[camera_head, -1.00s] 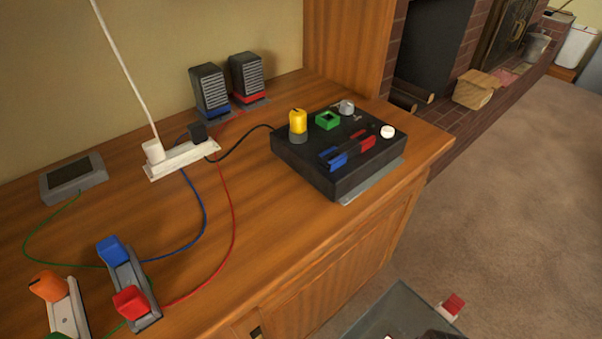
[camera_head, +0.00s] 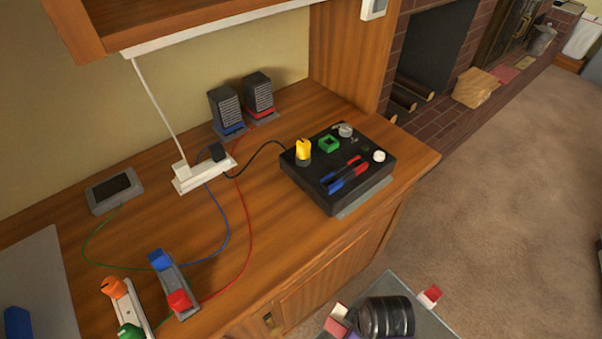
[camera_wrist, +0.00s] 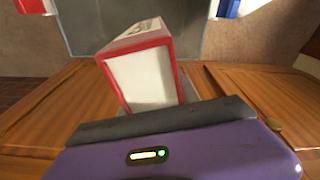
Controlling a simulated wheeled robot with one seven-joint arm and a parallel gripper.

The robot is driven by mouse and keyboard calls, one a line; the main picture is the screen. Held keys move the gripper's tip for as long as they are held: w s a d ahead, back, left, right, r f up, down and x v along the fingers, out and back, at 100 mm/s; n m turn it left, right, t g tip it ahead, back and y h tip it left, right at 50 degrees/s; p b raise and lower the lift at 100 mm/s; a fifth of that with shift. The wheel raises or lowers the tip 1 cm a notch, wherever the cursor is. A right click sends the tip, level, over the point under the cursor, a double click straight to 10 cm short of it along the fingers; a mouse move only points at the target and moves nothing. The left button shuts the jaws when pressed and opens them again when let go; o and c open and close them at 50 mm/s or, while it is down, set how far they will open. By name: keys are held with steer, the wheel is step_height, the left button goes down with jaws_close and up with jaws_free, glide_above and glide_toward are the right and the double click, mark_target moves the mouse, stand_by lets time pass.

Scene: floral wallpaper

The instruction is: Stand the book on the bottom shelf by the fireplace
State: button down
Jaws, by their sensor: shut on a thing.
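The book (camera_wrist: 145,78), with a red cover and white page edges, stands out from my gripper (camera_wrist: 160,120) in the wrist view. My gripper is shut on it, and its far end is clear of the wooden doors behind. The held end is hidden behind the gripper's grey edge. In the head view, my gripper is mostly cut off at the bottom edge. The brick fireplace (camera_head: 435,60) is at the upper right. The bottom shelf by it is not clearly visible.
A wooden desk (camera_head: 262,228) holds a black control box (camera_head: 335,172), two speakers, a power strip (camera_head: 203,175), cables and switches. A shelf unit (camera_head: 210,25) overhangs it. A paper-like package (camera_head: 476,88) sits on the hearth. The carpet (camera_head: 500,190) at right is open.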

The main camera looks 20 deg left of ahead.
steer(key=shift+s+a+r+m+p, duration=0.45)
steer(key=shift+s+a+r+p, duration=2.15)
steer(key=shift+r+p, duration=2)
steer(key=shift+s+a+r+m+p, duration=0.5)
steer(key=shift+s+a+r+p, duration=2.05)
steer(key=shift+r, duration=3.6)
steer(key=shift+s+a+r+m+p, duration=0.45)
steer(key=shift+s+a+r+p, duration=1.3)
steer(key=shift+a+r+p, duration=2.85)
steer(key=w+a+b, duration=0.5)
steer(key=w+a, duration=0.1)
steer(key=a, duration=0.1)
steer(key=w+a+f+b, duration=0.1)
steer(key=w+a+b, duration=0.4)
steer(key=a, duration=0.3)
steer(key=w+a+f+b, duration=0.1)
steer(key=w+a+b, duration=0.5)
steer(key=w+a, duration=0.1)
steer(key=shift+w+a, duration=0.4)
steer(key=shift+a, duration=0.35)
